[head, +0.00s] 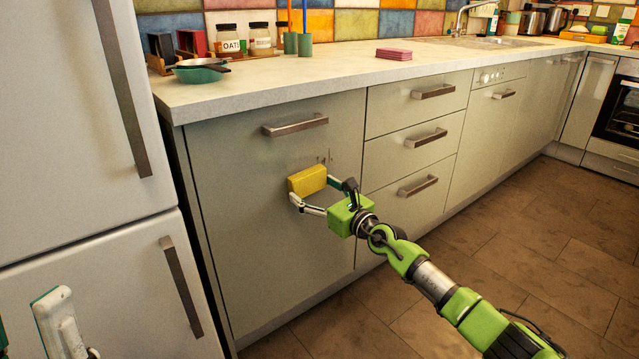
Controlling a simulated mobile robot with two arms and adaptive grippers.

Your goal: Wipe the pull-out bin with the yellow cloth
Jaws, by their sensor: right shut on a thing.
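The yellow cloth (307,180), a folded block, is held at the fingertips of my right gripper (318,195). The gripper is shut on it in front of the grey pull-out bin front (245,220). The cloth is at or very close to the panel; I cannot tell if it touches. The bin is closed, with a bar handle (295,125) near its top. Small dark marks (325,157) show on the panel just above and right of the cloth. Part of what looks like my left gripper (62,322) shows at the lower left, cut off by the frame.
A fridge (75,120) stands directly left of the bin. Drawers (412,155) with bar handles are to its right. The worktop (330,72) above holds a pan (200,70), jars (245,38) and a pink stack (394,54). The tiled floor (530,240) is clear.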

